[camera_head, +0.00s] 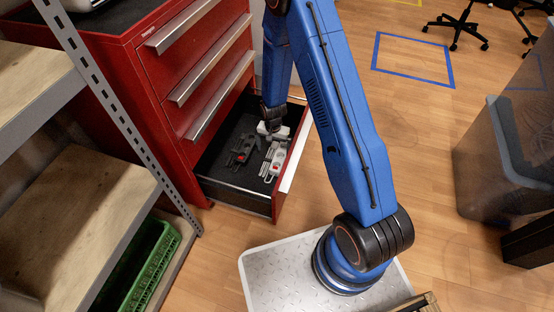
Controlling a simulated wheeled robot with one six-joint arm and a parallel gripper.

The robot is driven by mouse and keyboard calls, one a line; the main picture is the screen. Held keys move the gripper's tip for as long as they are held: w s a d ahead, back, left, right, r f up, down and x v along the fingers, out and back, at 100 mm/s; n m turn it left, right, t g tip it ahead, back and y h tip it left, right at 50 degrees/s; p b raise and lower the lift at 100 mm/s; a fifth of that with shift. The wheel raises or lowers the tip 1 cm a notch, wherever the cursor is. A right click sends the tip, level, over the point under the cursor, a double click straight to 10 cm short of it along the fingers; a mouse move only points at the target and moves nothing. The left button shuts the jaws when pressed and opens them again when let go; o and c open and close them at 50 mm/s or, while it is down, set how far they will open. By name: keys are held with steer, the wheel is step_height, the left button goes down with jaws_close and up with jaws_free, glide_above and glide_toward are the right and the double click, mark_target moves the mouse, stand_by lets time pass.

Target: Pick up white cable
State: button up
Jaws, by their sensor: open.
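The open bottom drawer (236,195) of a red cabinet holds small items on a dark lining. A whitish, elongated piece with a red spot (270,167) lies toward the drawer's right side; it may be the white cable, but it is too small to be sure. A dark grey piece with a red spot (240,152) lies to its left. My gripper (270,132) is over the drawer, pointing down, just behind and above the whitish piece. It is open, and I see nothing clearly held. The fingertips are small, and I cannot tell whether they touch anything.
The red cabinet (160,80) stands behind the drawer, its upper drawers shut. A metal shelf unit (80,215) with a green crate (140,268) is at left. A dark grey bin (500,165) stands at right. The wooden floor between has free room, with a blue taped square (412,82).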

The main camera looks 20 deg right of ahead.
mark_target(274, 161)
steer(key=shift+s+d+f, duration=0.1)
steer(key=shift+d+f, duration=0.05)
steer(key=shift+f, duration=1.2)
steer(key=shift+s+d+f, duration=0.1)
steer(key=shift+f, duration=1.2)
steer(key=c, duration=1.5)
steer(key=shift+o, duration=0.2)
steer(key=shift+r, duration=0.1)
steer(key=shift+w+r, duration=0.1)
